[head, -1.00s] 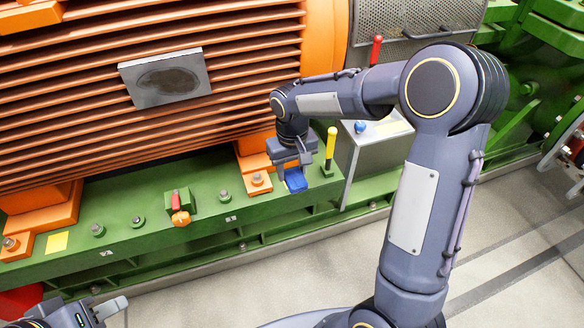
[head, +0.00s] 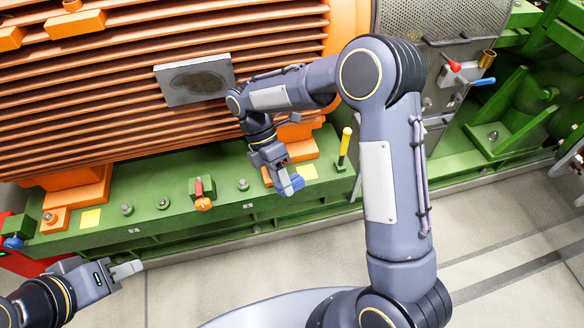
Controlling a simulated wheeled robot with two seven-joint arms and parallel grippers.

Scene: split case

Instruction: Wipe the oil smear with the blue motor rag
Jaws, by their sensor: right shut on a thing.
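A dark oil smear (head: 199,80) lies on a grey metal plate (head: 170,95) fixed to the orange finned motor housing. My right gripper (head: 284,183) is shut on the blue motor rag (head: 293,187) in front of the green base, below and to the right of the plate. The jaws hide part of the rag. The rag appears to be held clear of the base, apart from the smear. My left gripper (head: 130,269) is empty at the lower left, in front of the base; its jaw gap cannot be made out.
A yellow-handled lever (head: 345,144) stands on the green base (head: 228,210) right of the rag. A red-and-orange valve (head: 202,195) and several bolts line the base. Red and blue handles (head: 483,81) project at upper right. The floor (head: 245,260) in front is clear.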

